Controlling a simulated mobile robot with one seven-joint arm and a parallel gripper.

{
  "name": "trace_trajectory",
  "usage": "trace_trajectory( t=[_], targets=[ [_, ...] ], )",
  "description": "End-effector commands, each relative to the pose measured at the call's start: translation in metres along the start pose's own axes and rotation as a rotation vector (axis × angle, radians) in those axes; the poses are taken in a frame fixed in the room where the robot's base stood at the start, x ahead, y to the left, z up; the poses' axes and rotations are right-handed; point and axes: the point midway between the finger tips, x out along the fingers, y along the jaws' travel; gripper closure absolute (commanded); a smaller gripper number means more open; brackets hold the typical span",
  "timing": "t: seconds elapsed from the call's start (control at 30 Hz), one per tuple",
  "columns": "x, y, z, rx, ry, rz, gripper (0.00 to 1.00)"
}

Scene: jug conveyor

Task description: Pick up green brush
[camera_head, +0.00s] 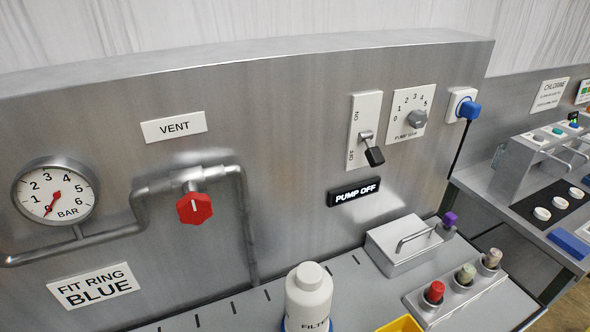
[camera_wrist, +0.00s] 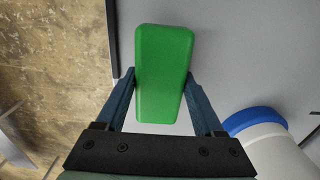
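The green brush (camera_wrist: 162,75) shows in the wrist view as a plain green block with rounded corners, lying lengthwise up the picture. My gripper (camera_wrist: 160,74) has one blue finger on each side of it, with the fingertips close against its long sides. I cannot tell whether the fingers press on it or only stand beside it. The brush's underside is hidden. Neither the brush nor my gripper shows in the head view.
A white bottle with a blue band (camera_wrist: 262,135) stands right of my gripper. The grey surface (camera_wrist: 235,60) around the brush is clear. In the head view, a white filter bottle (camera_head: 308,297), a lidded metal box (camera_head: 400,247) and a rack with several stoppers (camera_head: 455,290) stand on the bench.

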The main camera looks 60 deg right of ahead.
Motion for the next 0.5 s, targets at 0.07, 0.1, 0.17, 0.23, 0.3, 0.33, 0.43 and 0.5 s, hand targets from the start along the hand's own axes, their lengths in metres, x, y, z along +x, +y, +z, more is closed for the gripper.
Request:
trace_trajectory(
  t=[0.07,0.1,0.17,0.23,0.3,0.33,0.43,0.5],
  targets=[
    [-0.0001,0.0,0.0,0.0,0.0,0.0,0.49],
    [-0.0001,0.0,0.0,0.0,0.0,0.0,0.56],
    [-0.0002,0.0,0.0,0.0,0.0,0.0,0.67],
    [-0.0002,0.0,0.0,0.0,0.0,0.0,0.79],
    [-0.0002,0.0,0.0,0.0,0.0,0.0,0.92],
    [-0.0005,-0.0002,0.0,0.0,0.0,-0.001,0.92],
    [-0.0005,-0.0002,0.0,0.0,0.0,-0.001,0.92],
    [-0.0007,-0.0003,0.0,0.0,0.0,-0.001,0.92]
  ],
)
